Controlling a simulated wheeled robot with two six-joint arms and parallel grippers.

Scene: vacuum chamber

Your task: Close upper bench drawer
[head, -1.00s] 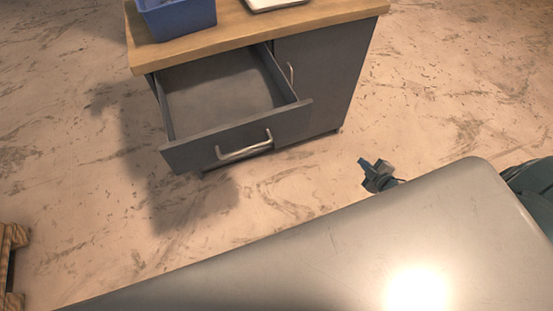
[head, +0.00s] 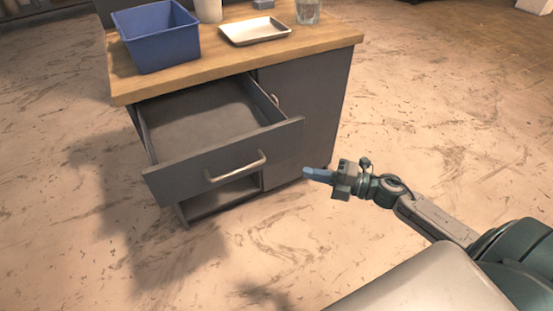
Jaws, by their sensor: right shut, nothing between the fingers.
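The upper bench drawer (head: 222,162) is grey, pulled well out of the bench and empty. Its silver bar handle (head: 236,167) is on the front panel. The bench (head: 310,105) is grey with a wooden top. My right gripper (head: 308,173) is shut and empty, just right of the drawer front's right end, pointing left toward it. My left gripper is not in view.
A blue bin (head: 158,38), a metal tray (head: 254,31), a white container (head: 208,10) and a clear glass (head: 308,11) stand on the bench top. Below the drawer is an open dark space (head: 222,197). The floor in front and to the right is clear.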

